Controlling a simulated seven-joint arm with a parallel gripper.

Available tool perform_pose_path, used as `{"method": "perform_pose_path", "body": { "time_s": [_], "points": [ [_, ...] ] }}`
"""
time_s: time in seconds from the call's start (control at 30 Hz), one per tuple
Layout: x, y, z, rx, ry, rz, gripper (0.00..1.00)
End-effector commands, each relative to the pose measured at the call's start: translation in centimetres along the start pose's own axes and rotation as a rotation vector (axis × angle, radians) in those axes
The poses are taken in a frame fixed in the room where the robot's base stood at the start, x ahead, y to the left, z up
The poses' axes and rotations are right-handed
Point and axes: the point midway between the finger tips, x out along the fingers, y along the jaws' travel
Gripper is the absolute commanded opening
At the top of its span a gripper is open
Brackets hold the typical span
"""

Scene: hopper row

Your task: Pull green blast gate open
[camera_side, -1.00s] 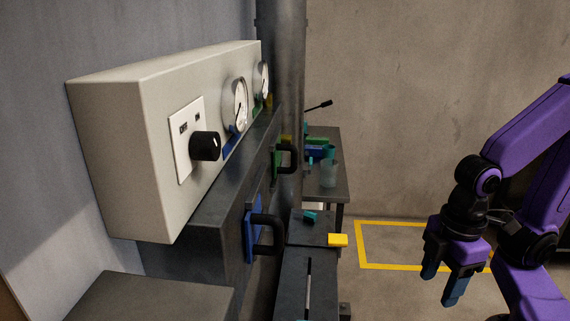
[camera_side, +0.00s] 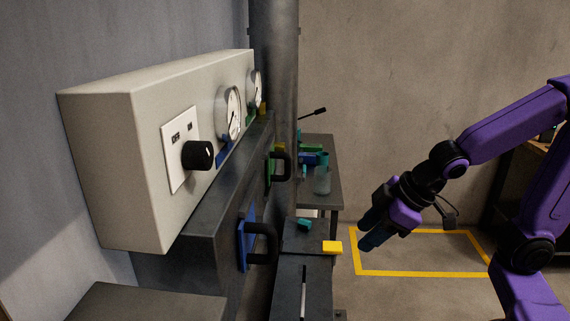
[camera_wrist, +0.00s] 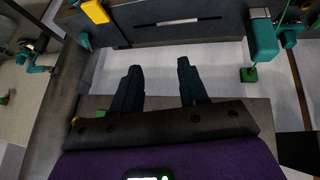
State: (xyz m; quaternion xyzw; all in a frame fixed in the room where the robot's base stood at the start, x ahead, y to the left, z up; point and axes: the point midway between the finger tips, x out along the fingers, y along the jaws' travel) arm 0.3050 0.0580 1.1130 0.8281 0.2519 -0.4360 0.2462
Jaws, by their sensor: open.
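The green blast gate (camera_side: 269,171) is a green plate with a black D-shaped handle (camera_side: 284,165), on the dark housing beyond the blue gate in the side view. Part of its plate is hidden by the housing and handle. My gripper (camera_side: 367,240) is to the right of the gate and apart from it, its dark blue fingers pointing down-left. In the wrist view my gripper (camera_wrist: 160,68) is open, with nothing between its fingers. I cannot make out the green gate in the wrist view.
A blue gate (camera_side: 246,246) with a black handle is nearer the camera. Floor is clear inside yellow lines.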

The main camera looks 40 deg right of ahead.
Motion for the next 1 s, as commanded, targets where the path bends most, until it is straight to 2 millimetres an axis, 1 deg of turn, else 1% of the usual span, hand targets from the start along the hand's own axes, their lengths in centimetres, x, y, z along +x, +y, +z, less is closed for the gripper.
{"method": "perform_pose_path", "body": {
  "time_s": [0.03,0.1,0.2,0.3,0.4,0.53,0.73,0.87,1.0],
  "points": [
    [0.0,2.3,-1.7,0.055,0.084,0.045,0.43],
    [-0.4,5.2,-4.0,0.113,0.207,0.091,0.43],
    [-1.5,8.9,-6.5,0.168,0.365,0.128,0.43],
    [-2.9,11.8,-8.1,0.198,0.494,0.133,0.43],
    [-4.3,14.1,-8.7,0.211,0.584,0.108,0.43],
    [-5.5,15.8,-8.4,0.215,0.636,0.049,0.43],
    [-6.4,16.5,-7.2,0.219,0.636,-0.026,0.43],
    [-6.2,16.4,-7.1,0.219,0.632,-0.044,0.43],
    [-5.0,16.4,-8.0,0.220,0.632,-0.047,0.43]
  ]
}}
